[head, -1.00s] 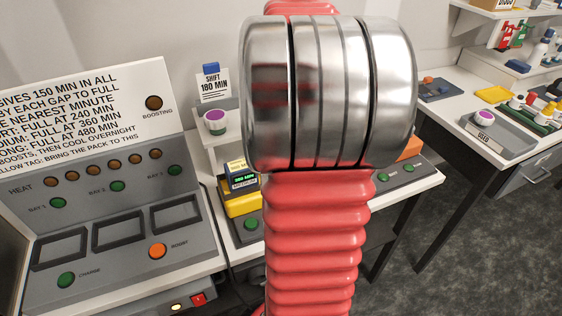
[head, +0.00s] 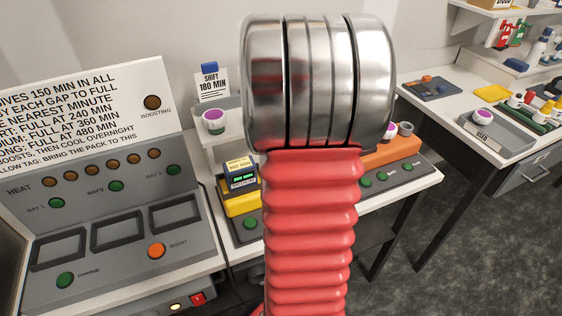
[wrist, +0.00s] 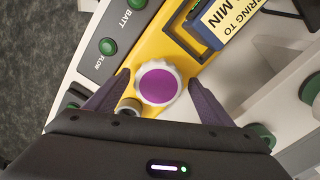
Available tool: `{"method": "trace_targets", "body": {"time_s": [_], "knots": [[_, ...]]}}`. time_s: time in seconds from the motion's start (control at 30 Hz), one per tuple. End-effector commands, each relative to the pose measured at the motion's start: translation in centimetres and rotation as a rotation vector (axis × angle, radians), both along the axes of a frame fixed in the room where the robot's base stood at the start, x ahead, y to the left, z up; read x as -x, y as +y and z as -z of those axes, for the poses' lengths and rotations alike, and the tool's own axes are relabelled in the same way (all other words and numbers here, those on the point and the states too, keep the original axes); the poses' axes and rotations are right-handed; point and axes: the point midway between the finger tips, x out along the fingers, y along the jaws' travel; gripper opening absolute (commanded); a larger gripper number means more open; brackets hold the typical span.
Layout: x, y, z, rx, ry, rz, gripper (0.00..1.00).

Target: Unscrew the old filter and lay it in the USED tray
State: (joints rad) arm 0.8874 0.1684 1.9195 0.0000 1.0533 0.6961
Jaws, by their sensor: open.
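The filter (wrist: 158,84), a white ribbed cap with a purple top, sits on the yellow unit (wrist: 150,42) in the wrist view. My gripper (wrist: 158,76) is open, with one dark finger on each side of the filter; I cannot tell whether either finger touches it. In the head view my arm hides the gripper and this filter; part of the yellow unit (head: 240,203) shows to the arm's left. The grey USED tray (head: 507,137) is on the right-hand table, with a white, purple-topped filter (head: 482,117) in it.
A small metallic fitting (wrist: 130,106) is beside the left finger. A blue pack (wrist: 219,22) stands on the yellow unit. Another purple-topped filter (head: 213,120) is on the small shelf. An orange unit (head: 393,150) is right of my arm. A gap with open floor separates the tables.

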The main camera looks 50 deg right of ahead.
Motion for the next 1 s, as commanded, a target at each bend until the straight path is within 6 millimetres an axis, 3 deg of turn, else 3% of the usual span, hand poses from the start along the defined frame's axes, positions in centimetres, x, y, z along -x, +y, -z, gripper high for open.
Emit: {"method": "trace_targets", "body": {"time_s": [0.57, 1.0], "knots": [[0.02, 0.00, 0.63, 0.000, 0.000, 0.021, 0.75], [0.02, 0.00, 0.62, 0.000, 0.000, 0.338, 0.75]]}}
